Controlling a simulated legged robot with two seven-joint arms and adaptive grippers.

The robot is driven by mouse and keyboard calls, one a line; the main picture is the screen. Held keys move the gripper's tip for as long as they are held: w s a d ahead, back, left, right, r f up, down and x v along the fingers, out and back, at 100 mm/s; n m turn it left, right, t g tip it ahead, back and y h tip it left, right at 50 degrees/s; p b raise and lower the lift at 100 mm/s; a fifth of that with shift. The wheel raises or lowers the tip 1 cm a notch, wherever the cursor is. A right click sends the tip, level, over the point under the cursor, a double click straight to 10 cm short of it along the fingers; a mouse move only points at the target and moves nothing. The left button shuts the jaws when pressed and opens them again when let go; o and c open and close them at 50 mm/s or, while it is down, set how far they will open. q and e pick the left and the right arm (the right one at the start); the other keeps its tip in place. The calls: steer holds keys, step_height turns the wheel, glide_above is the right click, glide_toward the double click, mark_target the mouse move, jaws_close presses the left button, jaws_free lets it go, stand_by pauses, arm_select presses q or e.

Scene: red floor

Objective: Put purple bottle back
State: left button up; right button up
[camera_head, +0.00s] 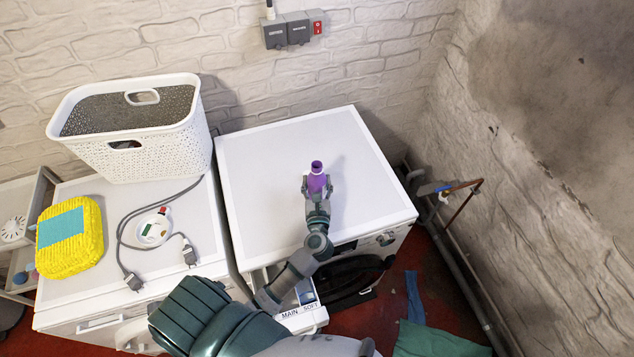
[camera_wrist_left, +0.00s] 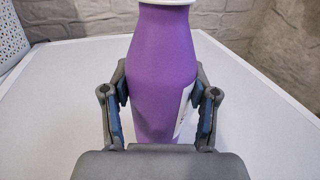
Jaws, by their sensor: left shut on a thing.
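The purple bottle (camera_head: 317,183) is upright over the white top of the right-hand machine (camera_head: 270,190). My left gripper (camera_head: 317,190) is shut around it. In the left wrist view the bottle (camera_wrist_left: 162,75) stands between the two fingers of my left gripper (camera_wrist_left: 160,105), which press on its sides; a pale label shows on its right side. The bottle's base is hidden behind the gripper, so I cannot tell whether it touches the top. My right gripper is not in view.
The top around the bottle is clear. Pipes (camera_head: 465,270) run along the right wall.

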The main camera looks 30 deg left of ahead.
arm_select(q)
steer(key=o, duration=1.4)
steer(key=shift+a+f, duration=0.15)
steer(key=shift+a, duration=0.05)
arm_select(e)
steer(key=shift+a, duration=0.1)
arm_select(q)
steer(key=b+v, duration=0.1)
steer(key=v, duration=0.8)
steer(key=shift+s+d, duration=0.2)
steer(key=shift+s, duration=0.1)
steer(key=shift+v, duration=0.95)
steer(key=shift+s+d+b, duration=0.15)
steer(key=shift+s+b, duration=0.1)
steer(key=shift+b, duration=0.05)
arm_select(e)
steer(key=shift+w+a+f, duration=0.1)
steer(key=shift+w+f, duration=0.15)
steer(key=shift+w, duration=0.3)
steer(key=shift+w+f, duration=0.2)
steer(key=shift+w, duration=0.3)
